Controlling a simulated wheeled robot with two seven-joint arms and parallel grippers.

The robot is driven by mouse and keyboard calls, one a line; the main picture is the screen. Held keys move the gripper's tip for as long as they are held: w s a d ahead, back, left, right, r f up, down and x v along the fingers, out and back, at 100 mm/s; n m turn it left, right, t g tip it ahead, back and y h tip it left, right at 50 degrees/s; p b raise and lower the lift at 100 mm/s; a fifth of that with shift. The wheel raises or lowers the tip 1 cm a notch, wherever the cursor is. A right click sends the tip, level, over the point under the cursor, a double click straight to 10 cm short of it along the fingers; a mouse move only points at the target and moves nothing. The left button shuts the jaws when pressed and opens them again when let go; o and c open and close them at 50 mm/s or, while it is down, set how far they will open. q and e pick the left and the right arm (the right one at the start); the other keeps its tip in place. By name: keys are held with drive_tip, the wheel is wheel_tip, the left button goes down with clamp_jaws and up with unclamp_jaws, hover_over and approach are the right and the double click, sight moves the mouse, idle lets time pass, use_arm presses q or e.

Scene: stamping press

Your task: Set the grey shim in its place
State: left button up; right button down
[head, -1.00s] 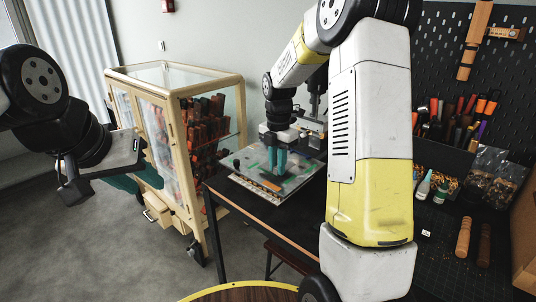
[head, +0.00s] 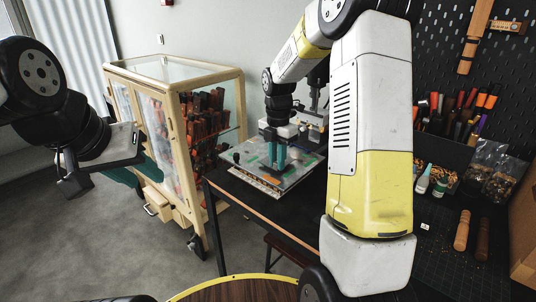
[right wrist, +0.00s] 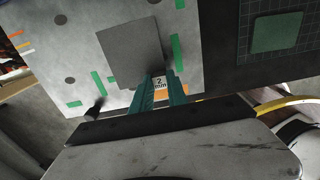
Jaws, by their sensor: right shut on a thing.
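The grey shim (right wrist: 128,54), a flat dark-grey square, shows in the right wrist view just beyond my right fingertips. A small "2 mm" label (right wrist: 159,83) shows at its near edge, between the teal fingers. My right gripper (right wrist: 160,92) is shut on the shim at this edge. The shim lies over a light plate (right wrist: 72,42) with green strips; I cannot tell if it touches it. In the head view my right gripper (head: 276,160) points down over that plate, and the shim is hard to make out. My left gripper (head: 128,176) hangs at the left, its fingertips unclear.
The plate lies on a dark table (head: 240,205) with press parts behind it. A glass-sided cabinet (head: 180,140) stands at the left. At the right are a pegboard, bottles (head: 424,181) and wooden handles (head: 462,230). In the wrist view a green square (right wrist: 277,33) lies right of the plate.

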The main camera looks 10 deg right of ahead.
drive_tip(key=shift+f, duration=0.25)
drive_tip(key=shift+f, duration=0.35)
drive_tip(key=c, duration=1.2)
unclamp_jaws()
drive_tip(key=shift+c, duration=0.2)
wheel_tip(320, 180, up, 8)
drive_tip(key=shift+f, duration=0.25)
drive_tip(key=shift+r, duration=0.1)
